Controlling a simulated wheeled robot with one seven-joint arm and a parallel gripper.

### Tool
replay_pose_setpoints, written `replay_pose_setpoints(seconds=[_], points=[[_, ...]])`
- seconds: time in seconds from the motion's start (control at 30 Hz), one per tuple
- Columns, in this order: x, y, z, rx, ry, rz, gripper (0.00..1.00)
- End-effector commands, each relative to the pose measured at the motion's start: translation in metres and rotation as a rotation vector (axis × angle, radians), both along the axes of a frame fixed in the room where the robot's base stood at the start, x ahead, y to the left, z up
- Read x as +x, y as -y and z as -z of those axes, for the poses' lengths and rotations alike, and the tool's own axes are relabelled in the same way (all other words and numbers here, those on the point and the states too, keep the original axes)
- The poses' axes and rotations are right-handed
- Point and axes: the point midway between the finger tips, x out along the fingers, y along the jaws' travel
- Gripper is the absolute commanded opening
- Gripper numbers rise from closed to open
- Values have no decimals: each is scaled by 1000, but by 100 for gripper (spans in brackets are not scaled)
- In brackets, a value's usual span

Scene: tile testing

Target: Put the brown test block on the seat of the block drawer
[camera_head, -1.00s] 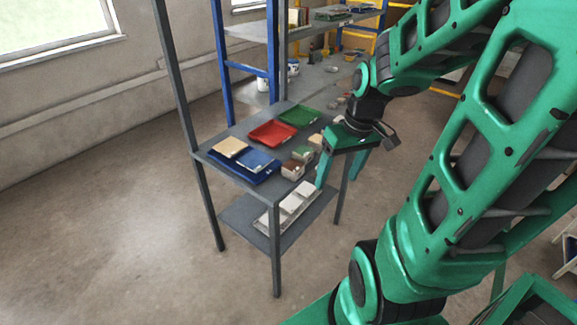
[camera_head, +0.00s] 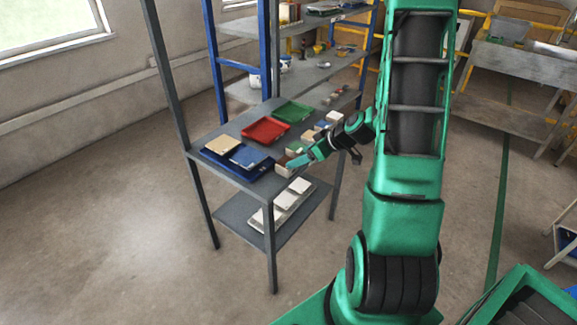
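A small block with a brown top (camera_head: 283,161) sits at the near right part of the grey table's upper shelf, at the front of a row of small blocks. My gripper (camera_head: 293,163) reaches in from the right, and its green fingertips are at or just above this block. The fingers overlap in this view, so I cannot tell whether they touch it or how wide they stand. Part of the block is hidden behind them. I cannot clearly make out which thing is the block drawer or its seat.
A blue tray (camera_head: 212,158) with cream and blue tiles, a red tray (camera_head: 247,138) and a green tray (camera_head: 309,107) lie on the upper shelf (camera_head: 213,136). White blocks (camera_head: 299,186) lie on the lower shelf. Table posts rise at left; blue-framed shelving stands behind.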

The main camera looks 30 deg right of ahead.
Motion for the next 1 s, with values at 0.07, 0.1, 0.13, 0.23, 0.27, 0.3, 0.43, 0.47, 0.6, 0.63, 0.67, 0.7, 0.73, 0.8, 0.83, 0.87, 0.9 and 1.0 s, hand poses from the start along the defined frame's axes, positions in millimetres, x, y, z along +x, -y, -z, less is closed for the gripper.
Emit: replay_pose_setpoints(seconds=[0.07,0.1,0.13,0.23,0.27,0.3,0.43,0.47,0.6,0.63,0.67,0.7,0.73,0.8,0.83,0.87,0.9,1.0], points=[[9,-5,10,2,-3,-3,69],[13,-6,14,2,-3,-3,69],[15,-7,17,3,-3,-4,69],[22,-10,24,2,-2,-2,69],[24,-10,25,2,-2,-3,69],[25,-11,27,2,-2,-4,69],[28,-12,30,1,-1,-3,69],[29,-13,31,1,-1,-3,69],[38,-19,43,2,-4,-4,69],[42,-20,46,2,-4,-3,69],[44,-22,49,2,-4,-4,69],[48,-24,53,2,-4,-4,69],[51,-24,56,1,-3,-4,69],[57,-27,61,3,-3,-4,69],[58,-27,63,2,-3,-3,69],[59,-27,63,2,-2,-3,69],[60,-27,64,2,-2,-2,69],[60,-27,64,1,-1,-1,69]])
